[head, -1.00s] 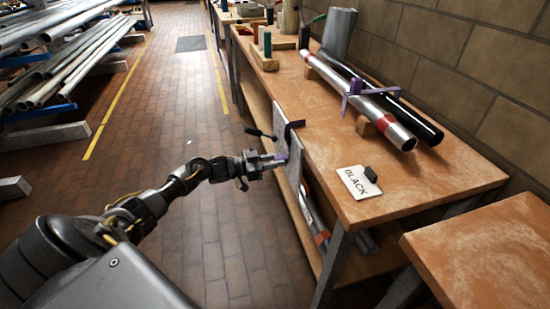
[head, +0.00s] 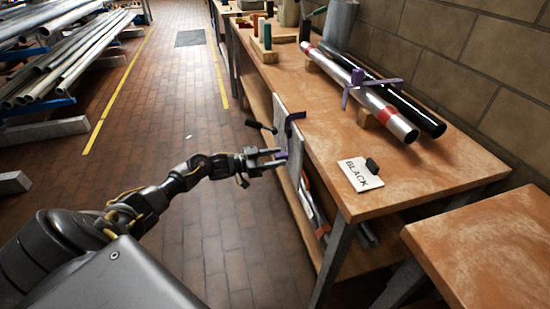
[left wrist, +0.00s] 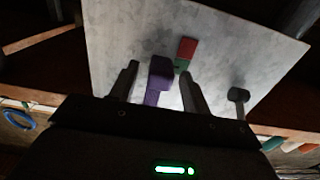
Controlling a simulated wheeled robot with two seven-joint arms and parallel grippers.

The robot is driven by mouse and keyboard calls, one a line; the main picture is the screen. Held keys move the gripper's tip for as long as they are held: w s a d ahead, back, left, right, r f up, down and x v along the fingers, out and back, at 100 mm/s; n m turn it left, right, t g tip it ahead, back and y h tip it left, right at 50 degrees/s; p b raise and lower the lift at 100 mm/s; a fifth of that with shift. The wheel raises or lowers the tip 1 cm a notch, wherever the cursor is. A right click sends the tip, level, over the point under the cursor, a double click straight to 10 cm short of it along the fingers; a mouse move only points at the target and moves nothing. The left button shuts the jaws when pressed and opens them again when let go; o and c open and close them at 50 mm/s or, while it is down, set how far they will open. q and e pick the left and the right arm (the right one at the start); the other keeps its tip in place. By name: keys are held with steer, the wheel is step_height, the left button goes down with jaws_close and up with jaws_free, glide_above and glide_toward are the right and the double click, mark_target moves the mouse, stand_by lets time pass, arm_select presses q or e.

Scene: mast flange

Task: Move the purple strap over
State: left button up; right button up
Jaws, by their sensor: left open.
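A purple strap (head: 372,86) sits around the silver tube with the red band (head: 380,108) on the bench, one arm of it reaching over the black tube (head: 425,118). My left gripper (head: 276,157) is open in front of this panel. In the left wrist view a purple tab (left wrist: 160,75) stands between the open fingers (left wrist: 158,88), against the panel; I cannot tell whether they touch it. My right gripper is out of view.
A card reading BLACK (head: 359,175) lies on the bench (head: 405,195) with a small dark block (head: 372,165). A dark lever (head: 260,126) sticks out beside the panel. Pipes lie on the shelf below.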

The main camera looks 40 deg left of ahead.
arm_select(q)
steer(key=v, duration=1.1)
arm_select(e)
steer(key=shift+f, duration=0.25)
arm_select(q)
steer(key=shift+w+f, duration=0.1)
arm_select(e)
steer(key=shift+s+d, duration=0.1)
